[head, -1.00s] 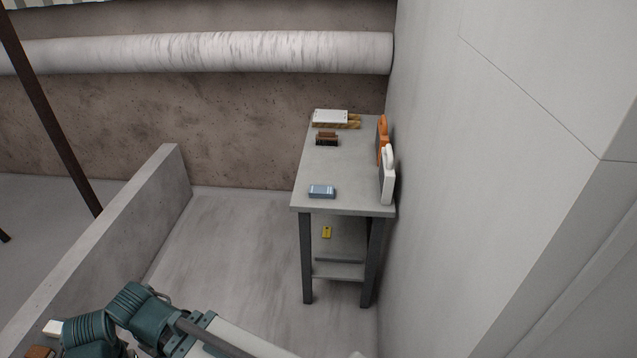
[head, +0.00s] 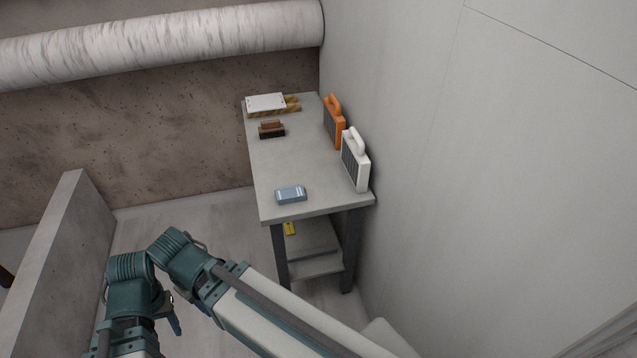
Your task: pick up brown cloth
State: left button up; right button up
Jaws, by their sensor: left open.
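A small brown and dark item (head: 271,130) lies on the grey table toward its far left edge. It is too small to tell whether it is a folded cloth or a brush. My right gripper is not in view.
The grey table (head: 312,166) stands against the right wall. On it are a blue box (head: 291,195), a white lamp-like case (head: 355,160), an orange one (head: 334,121) and a white-topped stack (head: 266,102). A yellow item (head: 290,228) sits below. A low wall (head: 55,250) runs along the left.

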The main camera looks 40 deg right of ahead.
aim_at(293, 194)
jog(key=i+l+z, duration=0.1)
jog(key=i+z, duration=0.9)
jog(key=z, duration=0.4)
